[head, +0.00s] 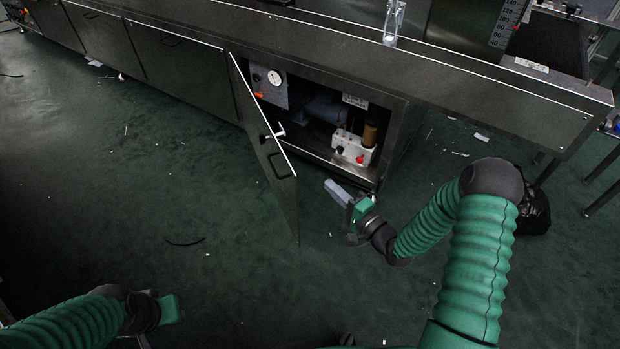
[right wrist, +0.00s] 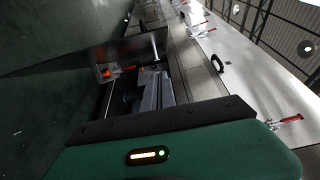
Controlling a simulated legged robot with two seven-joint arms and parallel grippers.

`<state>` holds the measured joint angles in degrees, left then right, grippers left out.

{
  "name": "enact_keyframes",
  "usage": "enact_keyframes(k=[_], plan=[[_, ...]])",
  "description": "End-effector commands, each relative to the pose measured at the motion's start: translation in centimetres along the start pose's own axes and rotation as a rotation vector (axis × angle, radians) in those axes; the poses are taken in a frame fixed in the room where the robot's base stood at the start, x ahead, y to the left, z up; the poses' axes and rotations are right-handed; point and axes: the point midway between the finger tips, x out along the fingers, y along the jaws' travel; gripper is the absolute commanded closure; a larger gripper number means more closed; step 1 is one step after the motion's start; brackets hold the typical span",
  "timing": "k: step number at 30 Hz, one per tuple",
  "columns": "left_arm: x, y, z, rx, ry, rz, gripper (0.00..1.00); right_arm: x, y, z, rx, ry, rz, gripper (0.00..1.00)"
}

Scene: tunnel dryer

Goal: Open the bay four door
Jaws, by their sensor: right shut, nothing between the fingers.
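A dark metal bay door (head: 262,160) hangs on the front of the long dryer cabinet and stands open, swung out to the left over the floor. It has a black pull handle (head: 279,166) and a latch (head: 275,132) near its white-lit free edge. No bay number is readable. The open bay (head: 325,100) also shows in the right wrist view (right wrist: 135,85). My right gripper (head: 335,190) is shut and empty, just right of the door's free edge, in front of the bay's lower right corner, apart from the door. My left gripper (head: 172,309) is low at left, its fingers unclear.
Inside the bay are a gauge (head: 274,78), a white box with knobs (head: 352,148) and a brown cylinder (head: 370,133). Closed doors (head: 180,70) continue left. A black bag (head: 535,205) lies on the floor at right. The floor in front is mostly clear, with small scraps.

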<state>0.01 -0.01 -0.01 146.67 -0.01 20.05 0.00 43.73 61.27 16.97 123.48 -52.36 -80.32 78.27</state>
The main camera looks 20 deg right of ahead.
Motion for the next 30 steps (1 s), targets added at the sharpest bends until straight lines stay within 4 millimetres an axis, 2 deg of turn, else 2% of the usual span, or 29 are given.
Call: enact_keyframes(k=[13, 16, 21, 30], plan=[[5.1, 0.0, 1.2, 0.000, 0.000, 0.000, 0.70, 9.4, 0.4, 0.5, -0.004, -0.003, -0.004, 1.00], [6.0, 0.0, 1.4, 0.000, 0.000, 0.000, 0.70, 9.6, 0.4, 2.4, -0.002, -0.004, -0.001, 1.00], [6.7, 0.0, 1.6, 0.000, 0.000, 0.000, 0.70, 9.9, 0.1, 3.9, -0.002, -0.001, -0.001, 1.00], [6.6, 0.0, 1.6, 0.000, 0.000, 0.000, 0.70, 9.9, -0.1, 4.0, -0.001, 0.000, 0.000, 1.00]])
